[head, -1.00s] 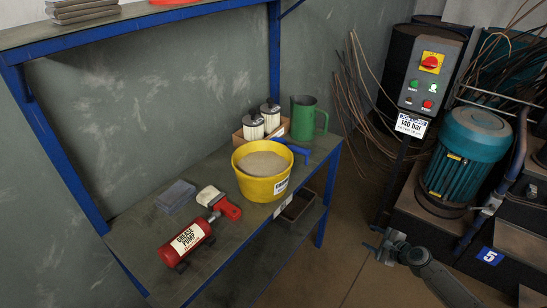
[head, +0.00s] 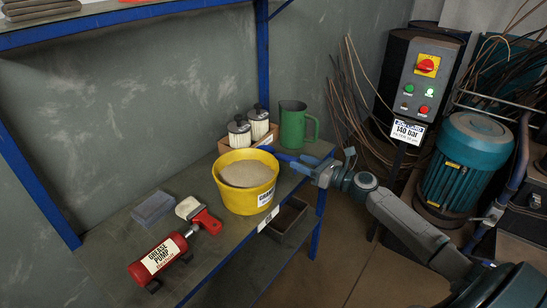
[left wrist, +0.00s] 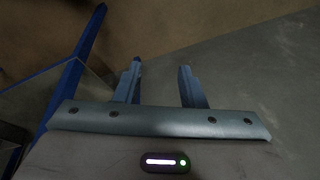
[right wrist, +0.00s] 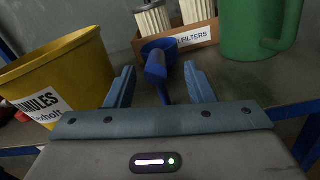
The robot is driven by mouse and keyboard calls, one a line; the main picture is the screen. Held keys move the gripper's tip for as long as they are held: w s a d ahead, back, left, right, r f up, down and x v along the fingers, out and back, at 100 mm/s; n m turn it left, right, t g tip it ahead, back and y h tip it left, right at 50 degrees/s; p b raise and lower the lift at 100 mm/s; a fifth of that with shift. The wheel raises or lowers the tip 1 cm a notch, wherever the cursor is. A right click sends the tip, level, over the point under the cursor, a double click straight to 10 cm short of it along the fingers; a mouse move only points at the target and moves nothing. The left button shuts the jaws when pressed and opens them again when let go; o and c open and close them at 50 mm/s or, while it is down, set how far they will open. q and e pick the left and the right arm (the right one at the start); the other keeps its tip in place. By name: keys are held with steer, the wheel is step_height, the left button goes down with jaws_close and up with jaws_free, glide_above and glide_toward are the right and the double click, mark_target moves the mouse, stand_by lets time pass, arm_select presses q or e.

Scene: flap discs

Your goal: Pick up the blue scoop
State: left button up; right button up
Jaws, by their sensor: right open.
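The blue scoop (head: 285,156) lies on the shelf behind and to the right of the yellow bucket (head: 246,205). In the right wrist view the scoop (right wrist: 158,62) has its bowl near the filter box and its handle pointing back toward me. My right gripper (head: 322,170) is at the scoop's handle end in the head view, partly hiding it. In the right wrist view this gripper (right wrist: 159,80) is open, with the handle showing between its two fingers and gaps on both sides. My left gripper (left wrist: 158,75) is open and empty in the left wrist view.
A green jug (head: 293,125) stands just right of the scoop, and a box of filters (head: 240,142) stands behind it. The bucket is close on the left.

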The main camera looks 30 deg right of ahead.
mark_target(283, 156)
steer(key=shift+x, duration=0.95)
steer(key=shift+a+p+x, duration=0.15)
steer(key=shift+p+x, duration=0.25)
steer(key=shift+x, duration=0.9)
steer(key=shift+a+p+x, duration=0.15)
steer(key=shift+p+x, duration=0.25)
steer(key=shift+x, duration=0.9)
arm_select(q)
step_height(283, 156, down, 6)
steer(key=shift+a, duration=0.3)
arm_select(e)
steer(key=shift+s+f, duration=0.1)
steer(key=shift+s, duration=0.05)
jaws_close()
